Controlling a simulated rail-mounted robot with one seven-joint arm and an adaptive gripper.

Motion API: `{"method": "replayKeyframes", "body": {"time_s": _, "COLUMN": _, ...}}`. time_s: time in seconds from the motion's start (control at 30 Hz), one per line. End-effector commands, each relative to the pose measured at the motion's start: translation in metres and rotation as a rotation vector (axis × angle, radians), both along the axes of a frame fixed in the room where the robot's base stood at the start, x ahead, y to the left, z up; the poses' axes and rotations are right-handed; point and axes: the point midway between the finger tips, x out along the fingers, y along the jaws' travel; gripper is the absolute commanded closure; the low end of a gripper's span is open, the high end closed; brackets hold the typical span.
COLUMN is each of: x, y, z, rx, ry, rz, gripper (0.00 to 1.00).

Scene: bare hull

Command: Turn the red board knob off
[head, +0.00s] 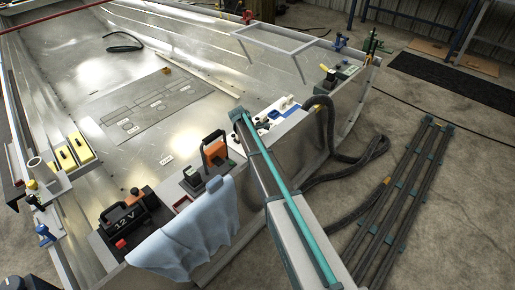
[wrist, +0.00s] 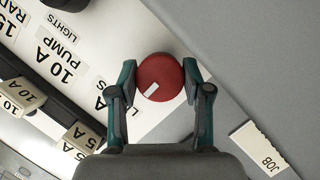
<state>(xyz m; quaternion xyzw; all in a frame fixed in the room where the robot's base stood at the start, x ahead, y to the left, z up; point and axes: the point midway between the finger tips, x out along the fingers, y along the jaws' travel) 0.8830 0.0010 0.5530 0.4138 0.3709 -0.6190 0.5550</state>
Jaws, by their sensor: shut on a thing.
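The red board knob (wrist: 165,70) is round, with a white mark on its lower left part, in the middle of the wrist view. My gripper (wrist: 160,76) has one teal-and-black finger on each side of the knob and is shut on it. The knob sits by the edge of a white labelled panel (wrist: 100,42), with a grey surface to its right. In the head view, my arm reaches from the lower right toward the middle, and I cannot make out the knob or the fingertips there.
Labels on the panel read "10 A", "PUMP" and "LIGHTS"; a "JOB" tag (wrist: 259,148) lies at right. In the head view, a black 12 V battery (head: 125,220) and a light blue cloth (head: 188,235) are left of my arm. A dark hose (head: 345,163) lies to the right.

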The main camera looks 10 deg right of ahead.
Motion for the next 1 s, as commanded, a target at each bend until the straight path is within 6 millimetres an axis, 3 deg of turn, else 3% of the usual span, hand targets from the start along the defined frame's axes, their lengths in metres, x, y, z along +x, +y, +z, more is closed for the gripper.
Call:
{"method": "replayKeyframes", "body": {"time_s": 0.03, "x": 0.000, "y": 0.000, "z": 0.000, "rx": 0.000, "ry": 0.001, "rz": 0.002, "gripper": 0.46}}
{"method": "replayKeyframes", "body": {"time_s": 0.17, "x": 0.000, "y": 0.000, "z": 0.000, "rx": 0.000, "ry": 0.000, "rz": 0.001, "gripper": 0.26}}
{"method": "replayKeyframes", "body": {"time_s": 0.57, "x": 0.000, "y": 0.002, "z": 0.004, "rx": 0.000, "ry": -0.001, "rz": 0.000, "gripper": 0.26}}
{"method": "replayKeyframes", "body": {"time_s": 0.77, "x": 0.001, "y": 0.012, "z": 0.028, "rx": 0.000, "ry": -0.002, "rz": 0.001, "gripper": 0.26}}
{"method": "replayKeyframes", "body": {"time_s": 1.0, "x": 0.003, "y": 0.029, "z": 0.071, "rx": 0.000, "ry": -0.002, "rz": 0.001, "gripper": 0.26}}
